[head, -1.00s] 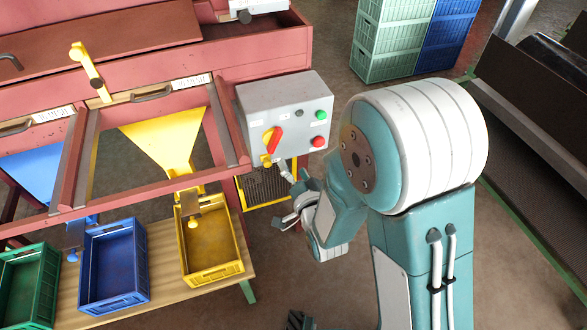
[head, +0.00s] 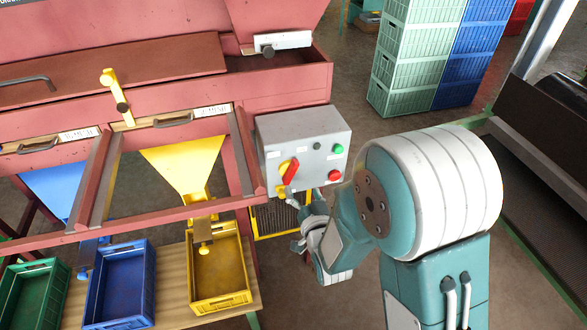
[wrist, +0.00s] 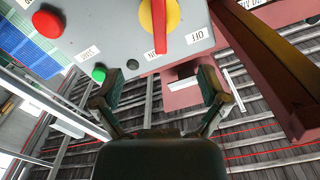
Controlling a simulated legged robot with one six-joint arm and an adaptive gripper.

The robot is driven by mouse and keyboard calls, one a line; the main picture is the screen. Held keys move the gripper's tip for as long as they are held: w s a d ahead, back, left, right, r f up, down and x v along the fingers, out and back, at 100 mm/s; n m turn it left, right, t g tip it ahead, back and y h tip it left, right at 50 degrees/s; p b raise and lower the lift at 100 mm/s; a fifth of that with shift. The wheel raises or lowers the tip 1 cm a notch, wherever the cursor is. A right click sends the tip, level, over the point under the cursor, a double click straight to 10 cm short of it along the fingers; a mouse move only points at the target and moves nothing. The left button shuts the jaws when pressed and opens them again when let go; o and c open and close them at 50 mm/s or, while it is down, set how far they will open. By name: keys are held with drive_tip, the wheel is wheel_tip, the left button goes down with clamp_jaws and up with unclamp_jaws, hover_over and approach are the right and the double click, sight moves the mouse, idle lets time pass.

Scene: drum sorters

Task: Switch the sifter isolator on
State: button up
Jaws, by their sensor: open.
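The isolator is a red rotary handle on a yellow disc (head: 289,172), on the front of a grey control box (head: 318,137). In the wrist view the red handle (wrist: 161,28) is at the top centre. Its tip is by a small label that seems to read ON, with an OFF label (wrist: 198,36) to its right. My gripper (wrist: 162,82) is open and empty, with its fingers either side of the space below the handle, apart from it. In the head view it is low by the box's bottom edge, partly hidden by my arm.
The box also carries a green button (head: 339,149) and a red button (head: 335,175). A red sorter frame (head: 206,209) stands left of it. Yellow (head: 240,297) and blue (head: 148,300) crates sit below. Stacked crates (head: 408,95) stand behind; floor shows between them and the box.

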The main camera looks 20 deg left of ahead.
sight(295, 171)
drive_tip(key=x, duration=0.8)
drive_tip(key=shift+w, duration=0.2)
drive_tip(key=shift+c, duration=0.3)
drive_tip(key=c, duration=1)
